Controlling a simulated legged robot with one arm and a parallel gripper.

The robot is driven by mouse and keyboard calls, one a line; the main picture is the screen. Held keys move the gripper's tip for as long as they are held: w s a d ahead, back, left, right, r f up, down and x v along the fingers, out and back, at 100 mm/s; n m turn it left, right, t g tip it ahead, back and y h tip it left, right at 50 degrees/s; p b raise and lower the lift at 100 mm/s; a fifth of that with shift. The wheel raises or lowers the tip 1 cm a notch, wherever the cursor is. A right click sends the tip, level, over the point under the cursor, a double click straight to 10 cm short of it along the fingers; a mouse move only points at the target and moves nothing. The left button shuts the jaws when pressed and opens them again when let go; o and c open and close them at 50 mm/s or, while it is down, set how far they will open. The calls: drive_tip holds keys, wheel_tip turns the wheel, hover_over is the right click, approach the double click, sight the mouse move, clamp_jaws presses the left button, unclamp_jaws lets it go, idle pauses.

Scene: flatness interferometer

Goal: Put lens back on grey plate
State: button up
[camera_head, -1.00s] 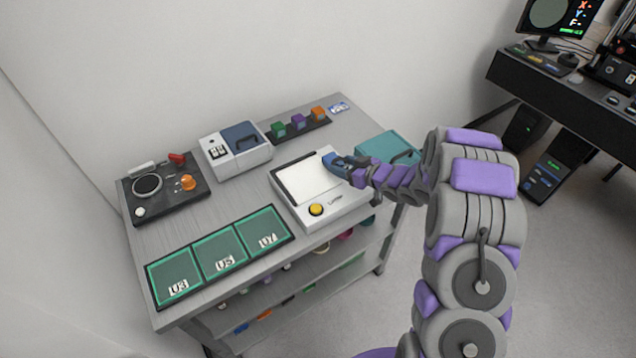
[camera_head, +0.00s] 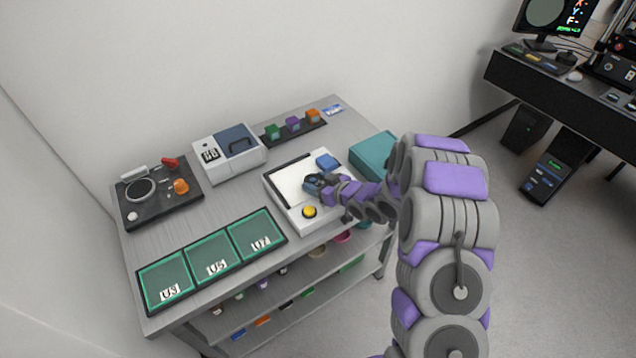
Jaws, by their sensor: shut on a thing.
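My gripper (camera_head: 314,182) is over the white device (camera_head: 285,182) on the table, near its yellow button. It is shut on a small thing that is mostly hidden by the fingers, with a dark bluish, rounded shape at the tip. I cannot tell whether this is the lens, or whether it touches the white surface. No other lens can be made out with certainty. I cannot pick out a grey plate for sure.
A blue block (camera_head: 327,161) sits at the white device's back right. Beside the device are a teal box (camera_head: 373,155), a grey-and-blue instrument (camera_head: 228,152), a black control box (camera_head: 157,193) and green trays (camera_head: 213,260). A dark desk (camera_head: 560,92) stands at the right.

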drive_tip(key=o, duration=0.9)
drive_tip(key=a, duration=0.3)
drive_tip(key=shift+s+a+f, duration=0.15)
drive_tip(key=shift+a+f, duration=0.05)
drive_tip(key=shift+a, duration=0.2)
drive_tip(key=shift+o, duration=1.3)
drive_tip(key=shift+d+f, duration=0.1)
drive_tip(key=shift+d, duration=1.3)
drive_tip(key=shift+a, duration=0.95)
drive_tip(key=shift+d, duration=0.5)
drive_tip(key=shift+r, duration=0.25)
drive_tip(key=p+v, duration=0.1)
drive_tip(key=v, duration=1)
drive_tip(key=shift+s+d+r, duration=0.15)
drive_tip(key=shift+s+r, duration=0.05)
drive_tip(key=shift+r, duration=0.05)
